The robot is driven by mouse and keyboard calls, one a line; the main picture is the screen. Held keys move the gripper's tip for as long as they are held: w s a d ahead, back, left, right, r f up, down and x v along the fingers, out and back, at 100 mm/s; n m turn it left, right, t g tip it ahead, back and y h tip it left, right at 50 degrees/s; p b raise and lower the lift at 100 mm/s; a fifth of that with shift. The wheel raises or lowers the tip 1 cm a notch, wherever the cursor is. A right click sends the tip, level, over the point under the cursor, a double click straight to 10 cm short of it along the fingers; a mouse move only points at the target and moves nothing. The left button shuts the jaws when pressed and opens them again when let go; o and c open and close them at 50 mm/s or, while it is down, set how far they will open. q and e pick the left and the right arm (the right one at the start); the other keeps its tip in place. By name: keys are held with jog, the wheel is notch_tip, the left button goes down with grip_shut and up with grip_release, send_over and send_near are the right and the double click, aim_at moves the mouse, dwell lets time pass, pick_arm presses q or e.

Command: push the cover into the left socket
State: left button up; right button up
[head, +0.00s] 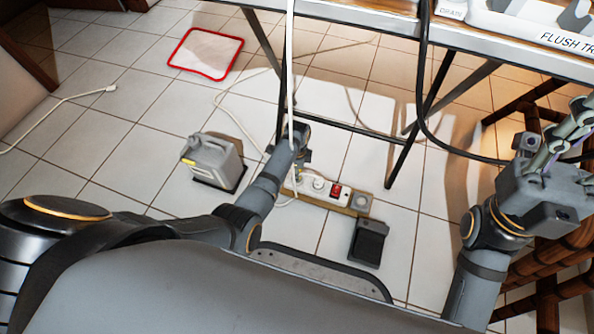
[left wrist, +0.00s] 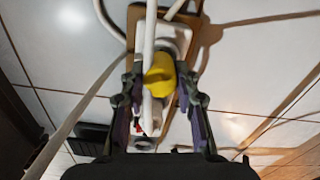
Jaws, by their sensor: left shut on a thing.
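A yellow cover (left wrist: 160,75) sits between the fingertips of my left gripper (left wrist: 160,72) in the left wrist view. The gripper is shut on it, with a white cord in front. A white power strip (head: 310,185) lies on a wooden board on the floor. My left gripper (head: 301,151) is above its left end in the head view and hides the left socket. The cover appears over the strip, but I cannot tell whether it touches a socket. My right gripper (head: 566,142) is raised at the right, and its opening is unclear.
A grey jug (head: 213,158) stands left of the strip, and a black box (head: 369,242) lies at its lower right. A red-edged white mat (head: 206,53) lies farther back. A table (head: 380,14) with thin black legs spans the top. Cords hang and trail nearby.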

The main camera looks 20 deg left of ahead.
pick_arm(q)
jog(key=shift+f+b, duration=0.6)
jog(key=shift+f, duration=0.4)
dwell(0.4)
jog(key=o, duration=1)
notch_tip(320, 180, up, 12)
jog(key=shift+r, duration=0.1)
